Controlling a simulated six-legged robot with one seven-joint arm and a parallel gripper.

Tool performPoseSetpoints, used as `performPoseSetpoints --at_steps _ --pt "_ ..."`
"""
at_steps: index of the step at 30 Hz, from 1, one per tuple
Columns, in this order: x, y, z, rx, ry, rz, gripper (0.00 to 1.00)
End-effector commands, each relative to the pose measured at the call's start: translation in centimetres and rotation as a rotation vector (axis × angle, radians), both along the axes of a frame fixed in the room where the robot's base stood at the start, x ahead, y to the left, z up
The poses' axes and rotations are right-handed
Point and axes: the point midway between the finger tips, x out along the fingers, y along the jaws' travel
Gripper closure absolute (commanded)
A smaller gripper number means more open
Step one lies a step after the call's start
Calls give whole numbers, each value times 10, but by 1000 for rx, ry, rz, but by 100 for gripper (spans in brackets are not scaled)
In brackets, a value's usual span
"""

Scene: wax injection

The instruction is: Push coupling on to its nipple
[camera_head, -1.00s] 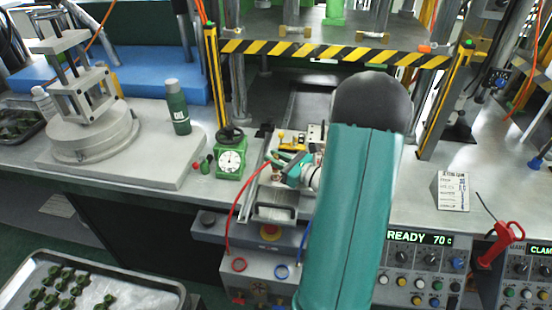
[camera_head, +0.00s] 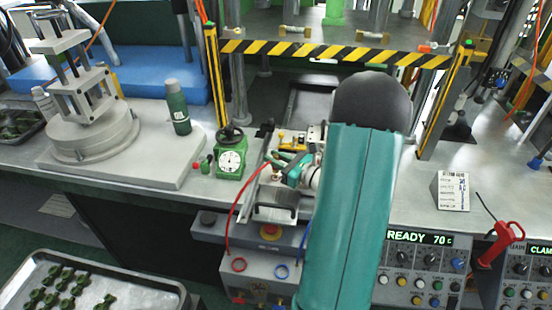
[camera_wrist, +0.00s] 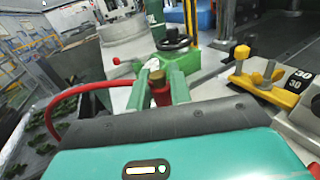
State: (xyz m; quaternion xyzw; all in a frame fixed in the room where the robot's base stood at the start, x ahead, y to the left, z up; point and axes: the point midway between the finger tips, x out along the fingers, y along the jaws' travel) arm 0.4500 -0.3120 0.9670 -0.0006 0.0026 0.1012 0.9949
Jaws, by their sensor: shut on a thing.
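A red hose (camera_wrist: 85,88) curves from the left towards the fingers. In the head view the gripper (camera_head: 288,164) is at the metal fixture in front of the press, and the red hose (camera_head: 236,205) runs up to it from the lower box. My arm and fingers cover most of the coupling there. The nipple cannot be made out, so I cannot tell whether the coupling touches it.
A yellow clamp (camera_wrist: 262,80) is right of the fingers. The press's striped bar (camera_head: 335,53) crosses behind. A control panel (camera_head: 425,265) is at the front right.

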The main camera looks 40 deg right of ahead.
Motion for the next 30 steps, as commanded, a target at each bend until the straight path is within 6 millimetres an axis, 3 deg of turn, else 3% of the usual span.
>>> performPoseSetpoints --at_steps 30 --pt "0 0 -17 0 0 0 100"
